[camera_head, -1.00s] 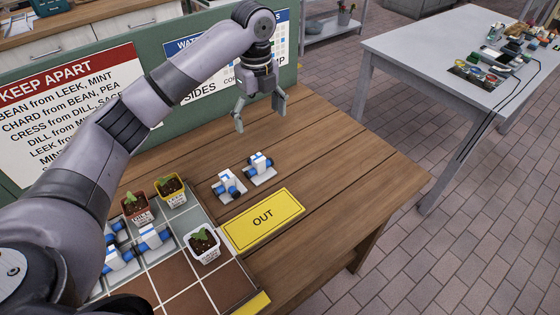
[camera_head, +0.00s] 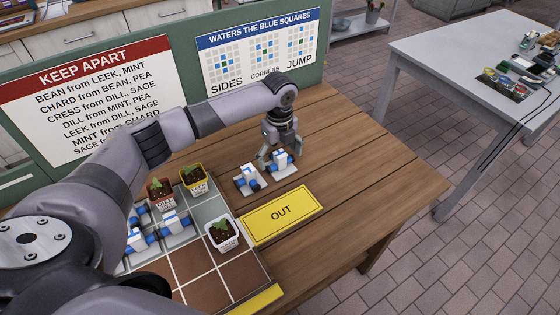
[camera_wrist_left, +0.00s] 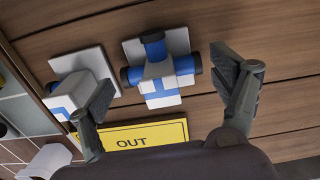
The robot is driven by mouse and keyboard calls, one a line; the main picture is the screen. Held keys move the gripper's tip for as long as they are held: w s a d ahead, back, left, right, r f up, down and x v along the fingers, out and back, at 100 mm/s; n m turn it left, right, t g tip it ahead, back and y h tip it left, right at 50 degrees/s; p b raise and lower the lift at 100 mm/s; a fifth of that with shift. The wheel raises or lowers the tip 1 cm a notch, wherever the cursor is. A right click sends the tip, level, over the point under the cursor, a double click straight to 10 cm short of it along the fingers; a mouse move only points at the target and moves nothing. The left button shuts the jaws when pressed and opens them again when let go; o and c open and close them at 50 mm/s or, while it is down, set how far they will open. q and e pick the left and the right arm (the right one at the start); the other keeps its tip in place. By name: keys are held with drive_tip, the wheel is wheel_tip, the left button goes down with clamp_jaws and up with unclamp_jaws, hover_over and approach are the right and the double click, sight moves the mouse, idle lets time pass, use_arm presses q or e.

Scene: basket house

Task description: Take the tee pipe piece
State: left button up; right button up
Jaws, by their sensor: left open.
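The white and blue pipe piece under my left gripper (camera_head: 279,158) stands on a white square base on the wooden table; I take it for the tee pipe piece (camera_head: 281,162). In the left wrist view the tee pipe piece (camera_wrist_left: 158,72) shows blue collars with dark ends on its left, right and top. My left gripper is open, its fingers (camera_wrist_left: 165,100) apart on either side of the piece in that view, with no contact visible. A second white and blue piece (camera_head: 248,179) stands just left of it, partly behind a finger in the wrist view (camera_wrist_left: 78,92). My right gripper is not seen.
A yellow OUT card (camera_head: 281,214) lies in front of the pieces. A tiled tray (camera_head: 237,278) at left holds potted seedlings (camera_head: 222,234) and more pipe pieces (camera_head: 175,222). A green board with signs (camera_head: 262,60) stands behind. The table's right side is clear.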

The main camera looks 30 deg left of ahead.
use_arm(q)
drive_tip(key=shift+f, duration=0.95)
drive_tip(key=c, duration=1.3)
drive_tip(key=shift+r, duration=0.1)
